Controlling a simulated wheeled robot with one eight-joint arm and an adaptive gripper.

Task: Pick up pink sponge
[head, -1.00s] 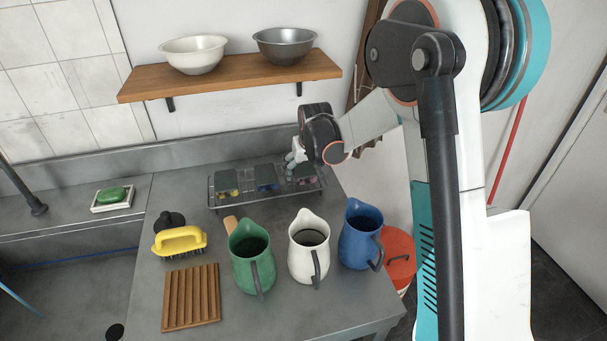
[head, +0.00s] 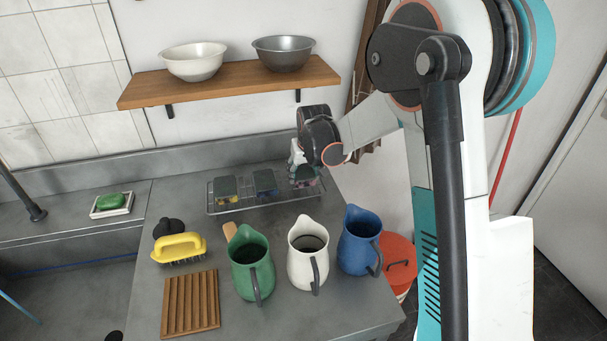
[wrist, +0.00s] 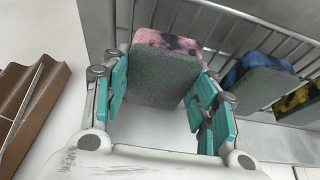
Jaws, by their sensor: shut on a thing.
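The pink sponge (wrist: 168,42) has dark blotches and a grey scouring layer, and sits between the teal fingers of my gripper (wrist: 163,72) in the wrist view. The fingers are closed against its two sides. In the head view my gripper (head: 298,157) is over the right end of the wire rack (head: 232,209), and partly hides the pink sponge (head: 307,183). I cannot tell whether the sponge still touches the rack. A blue sponge (head: 265,181) and a yellow sponge (head: 227,188) stand to its left on the rack.
Green (head: 251,268), white (head: 306,262) and blue (head: 357,245) pitchers stand in front of the rack. A yellow brush (head: 180,246) and a slatted wooden board (head: 190,302) lie to the left. A wooden shelf (head: 232,84) with two bowls hangs above.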

